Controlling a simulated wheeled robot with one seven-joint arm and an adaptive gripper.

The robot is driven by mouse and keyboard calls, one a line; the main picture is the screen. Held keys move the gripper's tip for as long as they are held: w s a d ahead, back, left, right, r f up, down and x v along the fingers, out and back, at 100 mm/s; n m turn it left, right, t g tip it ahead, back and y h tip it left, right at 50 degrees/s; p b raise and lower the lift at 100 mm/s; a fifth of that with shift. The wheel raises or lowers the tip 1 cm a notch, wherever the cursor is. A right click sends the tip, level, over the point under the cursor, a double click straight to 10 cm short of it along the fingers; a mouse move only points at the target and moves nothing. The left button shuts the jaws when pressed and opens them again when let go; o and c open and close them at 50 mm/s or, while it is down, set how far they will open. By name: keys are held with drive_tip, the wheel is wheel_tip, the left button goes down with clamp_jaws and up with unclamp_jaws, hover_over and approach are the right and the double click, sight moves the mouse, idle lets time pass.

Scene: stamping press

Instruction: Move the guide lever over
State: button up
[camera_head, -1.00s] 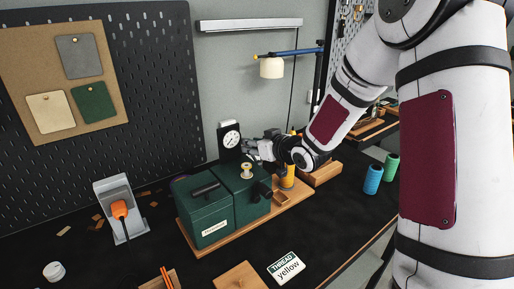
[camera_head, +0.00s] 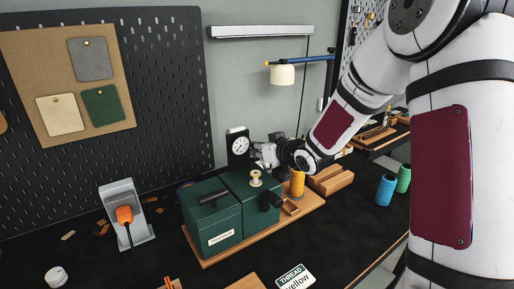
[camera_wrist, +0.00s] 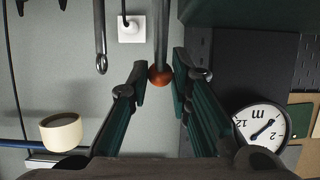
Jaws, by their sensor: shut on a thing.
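The guide lever appears in the wrist view as a thin grey rod (camera_wrist: 161,30) ending in an orange-brown ball knob (camera_wrist: 160,75). My gripper (camera_wrist: 161,82) has its two dark green fingers on either side of the knob, closed on it. In the head view my gripper (camera_head: 264,154) is behind the dark green press (camera_head: 212,222), just right of the black-cased dial gauge (camera_head: 239,147). The lever cannot be made out there. The gauge's white dial (camera_wrist: 262,127) also shows at the right of the wrist view.
A cream lamp (camera_head: 282,74) hangs above. Blue (camera_head: 385,190) and green (camera_head: 404,178) spools stand farther right. A grey stand (camera_head: 118,195) with an orange-handled tool is at left.

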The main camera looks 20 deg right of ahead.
drive_tip(key=shift+s+d+r+p, duration=0.15)
drive_tip(key=shift+s+r+p, duration=0.15)
drive_tip(key=shift+s+r, duration=0.15)
drive_tip(key=shift+r+p+v, duration=0.25)
drive_tip(key=shift+p+v, duration=0.85)
drive_tip(key=shift+v, duration=0.2)
drive_tip(key=shift+p+v, duration=0.9)
drive_tip(key=shift+v, duration=0.3)
drive_tip(key=shift+s, duration=0.1)
